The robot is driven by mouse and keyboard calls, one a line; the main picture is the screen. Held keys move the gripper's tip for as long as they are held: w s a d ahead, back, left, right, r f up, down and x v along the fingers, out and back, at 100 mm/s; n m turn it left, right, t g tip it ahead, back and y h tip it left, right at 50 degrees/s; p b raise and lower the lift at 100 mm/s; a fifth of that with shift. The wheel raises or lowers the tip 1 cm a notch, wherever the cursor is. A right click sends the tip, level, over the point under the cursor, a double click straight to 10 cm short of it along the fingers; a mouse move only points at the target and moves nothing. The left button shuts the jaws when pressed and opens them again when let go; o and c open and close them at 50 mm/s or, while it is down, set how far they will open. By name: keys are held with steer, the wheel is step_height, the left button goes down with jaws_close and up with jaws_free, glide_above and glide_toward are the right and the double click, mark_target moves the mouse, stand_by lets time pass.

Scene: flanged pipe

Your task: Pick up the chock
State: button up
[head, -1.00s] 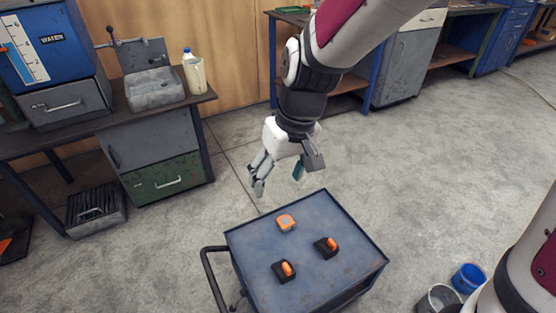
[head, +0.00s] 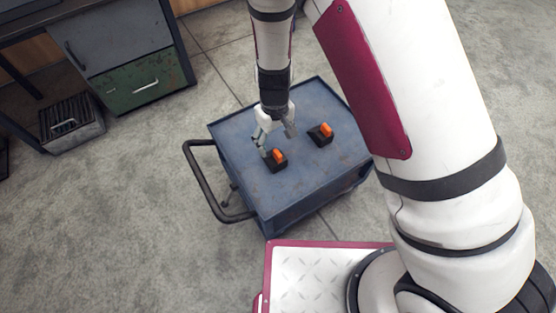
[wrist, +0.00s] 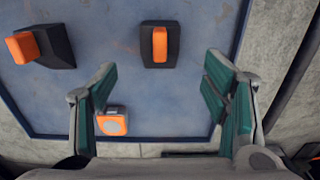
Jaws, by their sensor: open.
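Two black chocks with orange grips sit on the blue cart top. The nearer left chock (head: 276,161) is just in front of my gripper (head: 276,140) in the head view. In the wrist view this chock (wrist: 160,46) lies beyond the fingertips, centred on the gap between the fingers. The other chock (head: 320,136) is to the right, and in the wrist view it (wrist: 46,46) is at the upper left. My gripper (wrist: 160,88) is open with nothing between its teal pads, above the cart. Contact with the chock is not visible.
The blue cart (head: 225,132) has a raised rim and a black handle (head: 202,185) at left. An orange and grey block (wrist: 113,122) lies beside the left finger in the wrist view; the arm hides it in the head view. A workbench with a green drawer (head: 147,87) stands behind left.

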mark_target(275, 158)
step_height(275, 158, down, 10)
steer(key=b, duration=0.4)
steer(key=shift+f, duration=0.15)
steer(key=c, duration=1.4)
